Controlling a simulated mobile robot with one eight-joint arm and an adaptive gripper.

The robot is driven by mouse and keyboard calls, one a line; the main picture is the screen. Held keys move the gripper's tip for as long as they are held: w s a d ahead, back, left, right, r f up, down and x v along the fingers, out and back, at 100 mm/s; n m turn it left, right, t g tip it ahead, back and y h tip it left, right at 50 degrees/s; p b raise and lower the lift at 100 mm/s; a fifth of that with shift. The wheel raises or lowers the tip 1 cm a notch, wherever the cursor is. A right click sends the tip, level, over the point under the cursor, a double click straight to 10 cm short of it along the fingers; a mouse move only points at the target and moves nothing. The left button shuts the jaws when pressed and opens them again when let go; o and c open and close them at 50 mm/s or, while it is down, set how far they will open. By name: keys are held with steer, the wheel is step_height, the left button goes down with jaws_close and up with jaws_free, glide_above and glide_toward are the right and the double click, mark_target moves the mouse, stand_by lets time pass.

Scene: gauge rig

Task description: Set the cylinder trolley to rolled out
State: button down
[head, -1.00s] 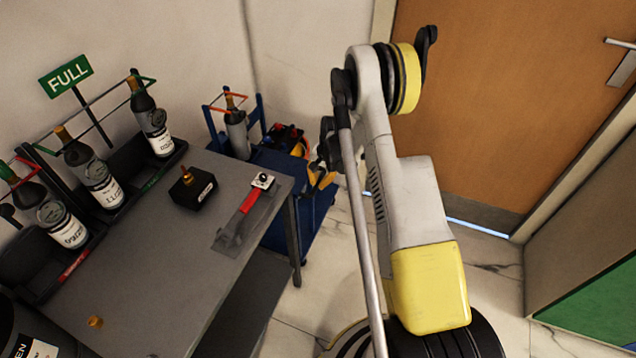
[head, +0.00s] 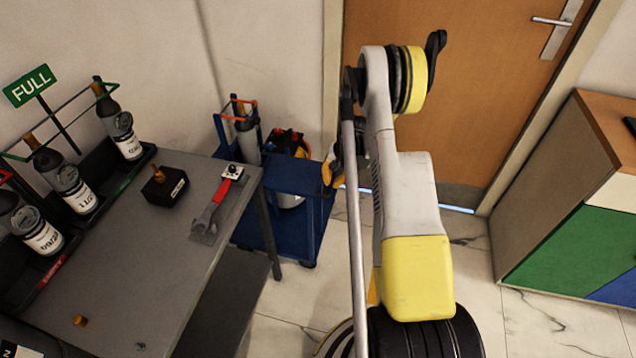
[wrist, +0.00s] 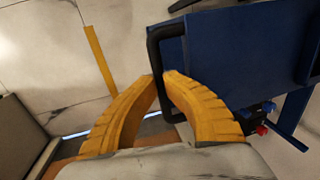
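The cylinder trolley (head: 285,180) is a blue cart beyond the right end of the grey workbench. A grey gas cylinder (head: 248,138) stands at its back behind an orange bar. My gripper (head: 333,172) is at the trolley's right side, partly hidden by my arm. In the wrist view, the yellow fingers of my gripper (wrist: 163,77) nearly meet around the black trolley handle (wrist: 156,48). The trolley's blue deck (wrist: 235,50) fills the upper right there.
The workbench (head: 150,270) on the left carries bottles, a black box (head: 165,187) and a red-handled tool (head: 215,205). A door (head: 480,100) and a cabinet (head: 560,220) bound the right. Tiled floor is clear between.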

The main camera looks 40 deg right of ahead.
steer(key=s+d, duration=0.8)
steer(key=s, duration=0.3)
steer(key=s+d, duration=0.8)
steer(key=s, duration=0.2)
steer(key=shift+s+d, duration=0.35)
steer(key=c, duration=1.4)
jaws_free()
steer(key=shift+f, duration=0.1)
steer(key=r, duration=0.4)
steer(key=s+d+r, duration=0.1)
steer(key=r, duration=0.7)
steer(key=shift+s+d, duration=0.3)
steer(key=shift+s, duration=0.1)
